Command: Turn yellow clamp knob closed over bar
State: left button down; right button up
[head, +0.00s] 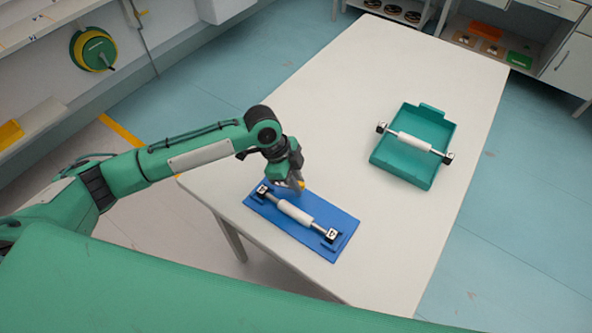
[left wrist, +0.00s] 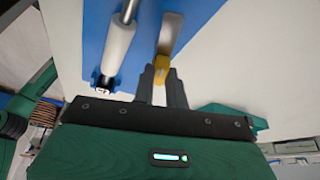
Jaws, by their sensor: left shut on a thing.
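My left gripper (head: 296,184) reaches down at the far edge of the blue board, beside the left end of the bar. It is shut on a small yellow knob (head: 302,184). In the left wrist view the knob (left wrist: 163,62) sits between the fingertips, with a pale flat piece extending beyond it. The bar carries a white roller (head: 295,212) and lies between two black end holders (head: 262,191) and (head: 331,235). The white roller (left wrist: 117,45) and one holder (left wrist: 103,82) show left of the fingers in the wrist view. How far the clamp is closed cannot be told.
The blue board (head: 335,252) lies near the front of the white table (head: 350,80). A green tray (head: 418,180) with another white roller (head: 413,142) across it stands to the right. The table between them is clear. Shelves stand beyond the table.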

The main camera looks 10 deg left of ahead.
pick_arm(q)
jog(key=n+t+p, duration=0.1)
jog(key=n+p, duration=0.2)
jog(key=p, duration=0.1)
jog(key=n+t+y+p, duration=0.1)
jog(key=n+p, duration=0.3)
jog(key=p, duration=0.1)
jog(key=n+t+p, duration=0.1)
jog(key=n+p, duration=0.2)
jog(key=p, duration=0.2)
jog(key=shift+s+d+r+n+t+y, duration=0.15)
jog(key=shift+s+r+n+t+y, duration=0.15)
jog(key=shift+n+t+y, duration=0.1)
jog(key=shift+f+n+t+y+p, duration=0.2)
jog(key=shift+n+t+y+p, duration=0.25)
jog(key=shift+n+p, duration=1.2)
jog(key=c, duration=1.4)
grip_release()
jog(key=shift+c, duration=0.2)
jog(key=b+v, duration=0.3)
jog(key=v, duration=1)
jog(key=shift+r, duration=0.4)
jog(key=shift+s+d, duration=0.1)
